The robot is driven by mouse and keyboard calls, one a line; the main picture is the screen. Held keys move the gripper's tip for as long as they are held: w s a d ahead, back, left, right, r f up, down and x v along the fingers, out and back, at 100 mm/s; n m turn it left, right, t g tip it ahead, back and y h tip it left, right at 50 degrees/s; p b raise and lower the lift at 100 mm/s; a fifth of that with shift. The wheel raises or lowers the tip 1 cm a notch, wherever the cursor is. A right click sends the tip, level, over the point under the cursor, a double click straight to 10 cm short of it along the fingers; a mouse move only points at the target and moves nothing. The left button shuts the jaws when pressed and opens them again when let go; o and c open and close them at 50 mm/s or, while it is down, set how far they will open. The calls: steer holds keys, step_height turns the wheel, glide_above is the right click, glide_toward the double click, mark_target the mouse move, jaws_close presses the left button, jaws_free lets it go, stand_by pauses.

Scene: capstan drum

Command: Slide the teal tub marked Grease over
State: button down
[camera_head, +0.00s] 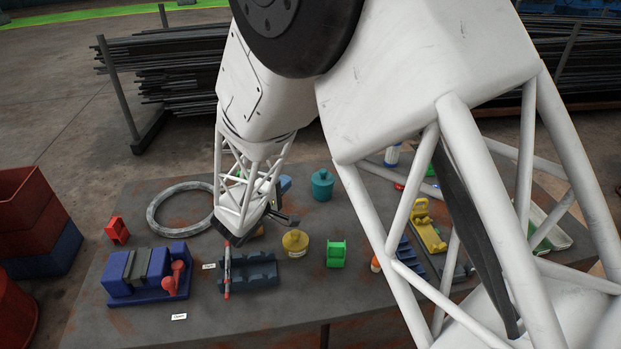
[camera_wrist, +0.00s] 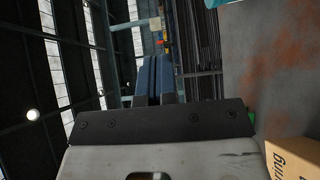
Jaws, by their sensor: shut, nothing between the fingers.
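The teal tub (camera_head: 322,185) stands upright on the far part of the table in the head view, with a knobbed lid. Its marking is too small to read there. A sliver of teal (camera_wrist: 214,3), probably this tub, shows at the top right edge of the wrist view. My gripper (camera_head: 291,219) is to the left of the tub and nearer the front, apart from it. In the wrist view the fingers of my gripper (camera_wrist: 155,70) are together with nothing held.
A yellow tub (camera_head: 295,243) and a green part (camera_head: 337,253) stand in front of the teal tub. A grey ring (camera_head: 180,207) and a blue fixture (camera_head: 150,272) lie left. A lettered cardboard box (camera_wrist: 293,158) shows in the wrist view. My arm hides much of the table's right side.

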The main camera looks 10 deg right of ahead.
steer(key=w+d+r, duration=0.2)
steer(key=w+d, duration=0.1)
steer(key=d, duration=0.4)
steer(key=w+d+r, duration=0.2)
steer(key=w+d, duration=0.1)
steer(key=d, duration=0.4)
steer(key=w+d+g, duration=0.1)
steer(key=d, duration=1.5)
steer(key=shift+m+h, duration=0.4)
steer(key=f, duration=0.4)
steer(key=shift+w+a+f, duration=0.15)
steer(key=shift+a+f, duration=0.1)
steer(key=shift+f, duration=0.15)
steer(key=shift+a, duration=0.15)
